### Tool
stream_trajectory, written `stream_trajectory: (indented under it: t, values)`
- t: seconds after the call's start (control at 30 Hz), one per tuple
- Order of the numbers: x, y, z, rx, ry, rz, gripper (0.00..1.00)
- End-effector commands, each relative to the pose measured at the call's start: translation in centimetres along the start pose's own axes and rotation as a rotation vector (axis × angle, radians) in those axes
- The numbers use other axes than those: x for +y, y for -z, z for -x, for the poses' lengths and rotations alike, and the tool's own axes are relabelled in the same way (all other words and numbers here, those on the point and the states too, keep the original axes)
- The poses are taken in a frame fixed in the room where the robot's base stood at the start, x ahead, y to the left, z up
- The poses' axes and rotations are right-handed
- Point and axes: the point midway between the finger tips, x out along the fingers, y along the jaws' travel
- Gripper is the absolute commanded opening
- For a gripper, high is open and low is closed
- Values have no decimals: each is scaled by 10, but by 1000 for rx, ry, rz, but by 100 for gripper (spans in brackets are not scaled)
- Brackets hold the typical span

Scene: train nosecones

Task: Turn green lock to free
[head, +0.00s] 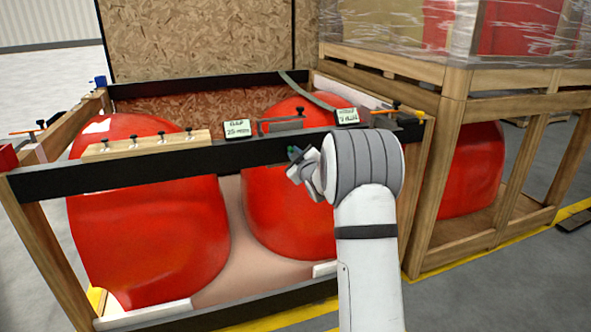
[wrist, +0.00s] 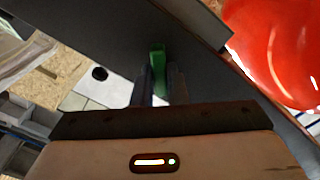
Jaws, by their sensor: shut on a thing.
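The green lock (wrist: 157,58) shows in the wrist view as a small green piece against the dark bar of the crate. My gripper (wrist: 160,85) has its two fingers closed on either side of it. In the head view my gripper (head: 296,158) is at the crate's black front rail (head: 130,168), just left of my round wrist. A small bit of green (head: 292,150) shows at its fingertips. Which way the lock is turned cannot be told.
Large red nosecones (head: 150,235) sit in the wooden crate below and behind the rail. Signs (head: 237,129) and a wooden strip with several black knobs (head: 148,143) stand along the top. A wrapped wooden crate (head: 480,85) stands close on the right.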

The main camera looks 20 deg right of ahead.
Motion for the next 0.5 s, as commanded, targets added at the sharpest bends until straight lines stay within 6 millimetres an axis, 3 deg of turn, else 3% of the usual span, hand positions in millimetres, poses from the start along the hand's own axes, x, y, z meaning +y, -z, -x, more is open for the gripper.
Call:
stream_trajectory:
  t: [0.5]
  values:
    - [-7, -6, 0, 2, -1, 489, 0]
